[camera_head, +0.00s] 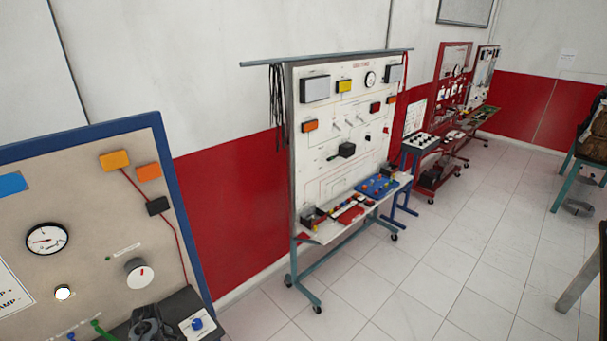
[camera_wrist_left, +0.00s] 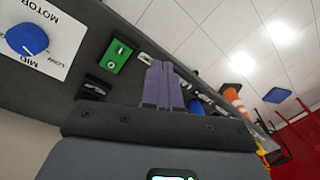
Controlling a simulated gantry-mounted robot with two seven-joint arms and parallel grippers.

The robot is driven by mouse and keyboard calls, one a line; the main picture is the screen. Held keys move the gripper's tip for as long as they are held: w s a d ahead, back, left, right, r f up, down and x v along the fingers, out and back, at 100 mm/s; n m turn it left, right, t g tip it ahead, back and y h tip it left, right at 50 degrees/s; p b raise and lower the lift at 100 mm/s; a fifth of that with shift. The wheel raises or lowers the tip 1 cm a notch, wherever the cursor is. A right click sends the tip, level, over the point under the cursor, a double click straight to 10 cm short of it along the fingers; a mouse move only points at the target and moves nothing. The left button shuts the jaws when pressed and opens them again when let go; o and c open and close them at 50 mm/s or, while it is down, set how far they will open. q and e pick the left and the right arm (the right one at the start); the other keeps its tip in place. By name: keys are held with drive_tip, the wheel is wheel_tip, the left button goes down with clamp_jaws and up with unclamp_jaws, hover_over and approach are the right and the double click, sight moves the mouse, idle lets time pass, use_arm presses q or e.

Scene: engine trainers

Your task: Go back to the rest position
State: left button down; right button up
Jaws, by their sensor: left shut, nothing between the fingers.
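In the left wrist view, the purple fingers of my left gripper (camera_wrist_left: 162,84) are together with nothing between them. Behind them is a dark panel with a blue knob (camera_wrist_left: 27,39) on a white label and a green switch block (camera_wrist_left: 116,56). In the head view, I cannot make out my left gripper clearly. A dark shape (camera_head: 146,324) at the bottom edge, beside the blue knob (camera_head: 197,323), is too unclear to name. My right gripper shows in neither view.
A blue-framed trainer board (camera_head: 90,200) with a gauge (camera_head: 47,238) and dial (camera_head: 138,272) stands close at left. A wheeled trainer stand (camera_head: 340,177) is in the middle. Red trainers (camera_head: 455,85) stand farther back.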

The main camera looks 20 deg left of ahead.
use_arm(q)
drive_tip(key=s+d+f+m+g+y+p, duration=0.1)
drive_tip(key=s+d+f+m, duration=0.15)
drive_tip(key=s, duration=0.55)
drive_tip(key=s+d+f+m+g+y+p, duration=0.1)
drive_tip(key=s+d+f+p, duration=0.15)
drive_tip(key=s, duration=0.55)
drive_tip(key=s+d+r+m, duration=0.2)
drive_tip(key=s+d+m, duration=0.15)
drive_tip(key=d, duration=0.45)
drive_tip(key=s+d+r+m+t+p, duration=0.1)
drive_tip(key=d+r+m+t+p, duration=0.15)
drive_tip(key=d+r+m, duration=0.65)
drive_tip(key=w+d+r+m+t+h, duration=0.2)
drive_tip(key=w+d+r+m+t, duration=0.1)
drive_tip(key=d+r, duration=1.1)
wheel_tip(320, 180, up, 2)
drive_tip(key=shift+r+m+t, duration=0.1)
drive_tip(key=shift+m+t, duration=0.45)
drive_tip(key=shift+m, duration=0.15)
